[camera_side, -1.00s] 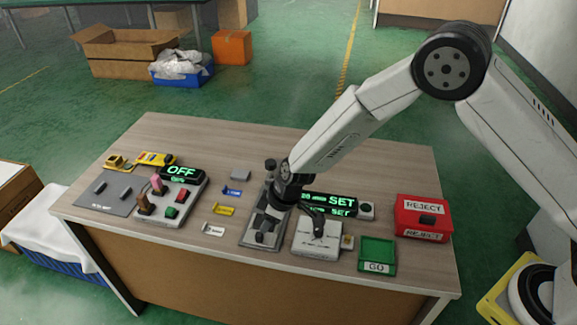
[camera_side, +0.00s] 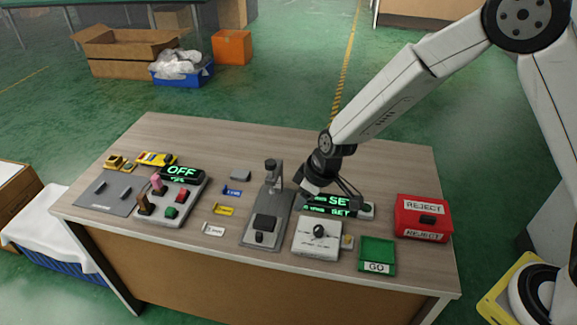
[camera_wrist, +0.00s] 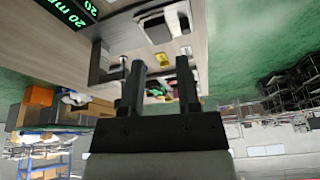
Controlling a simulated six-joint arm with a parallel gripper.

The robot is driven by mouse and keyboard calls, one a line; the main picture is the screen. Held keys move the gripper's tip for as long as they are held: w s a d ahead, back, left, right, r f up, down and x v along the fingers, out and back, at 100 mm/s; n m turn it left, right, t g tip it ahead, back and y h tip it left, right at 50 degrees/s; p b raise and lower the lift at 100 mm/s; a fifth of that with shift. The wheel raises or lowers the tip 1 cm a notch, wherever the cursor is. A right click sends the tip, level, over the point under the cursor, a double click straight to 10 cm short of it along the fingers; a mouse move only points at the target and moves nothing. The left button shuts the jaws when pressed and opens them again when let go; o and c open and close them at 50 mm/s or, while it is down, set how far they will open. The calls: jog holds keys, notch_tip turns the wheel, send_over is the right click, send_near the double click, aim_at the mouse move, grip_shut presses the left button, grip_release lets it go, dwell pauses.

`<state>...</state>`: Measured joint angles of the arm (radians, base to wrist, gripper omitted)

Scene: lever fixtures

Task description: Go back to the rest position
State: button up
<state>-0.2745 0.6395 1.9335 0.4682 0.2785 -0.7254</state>
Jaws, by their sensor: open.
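My gripper (camera_side: 330,190) is open and empty. It hangs above the right half of the wooden table (camera_side: 300,140), in front of part of the black display with green SET text (camera_side: 343,207). In the wrist view my gripper (camera_wrist: 133,75) shows its two fingers apart with nothing between them. The white box with a round black knob (camera_side: 317,238) stands just below and in front of my gripper, apart from it. The grey fixture with a post (camera_side: 270,200) stands to the left of my gripper.
A red REJECT box (camera_side: 423,218) and a green GO tray (camera_side: 377,255) stand at the right. A control panel (camera_side: 170,200) with an OFF display (camera_side: 181,174) stands at the left. Small labelled blocks lie mid-table. The back of the table is clear.

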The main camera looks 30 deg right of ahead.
jog(key=s+d+r+m+h, duration=0.1)
jog(key=s+d+r+m, duration=0.2)
jog(key=s+d, duration=0.4)
jog(key=s+d+r+m+h, duration=0.1)
jog(key=s+d+r+m, duration=0.2)
jog(key=s+d, duration=0.5)
jog(key=shift+s+r+m+g, duration=0.3)
jog(key=shift+s+r, duration=0.5)
jog(key=shift+s, duration=0.25)
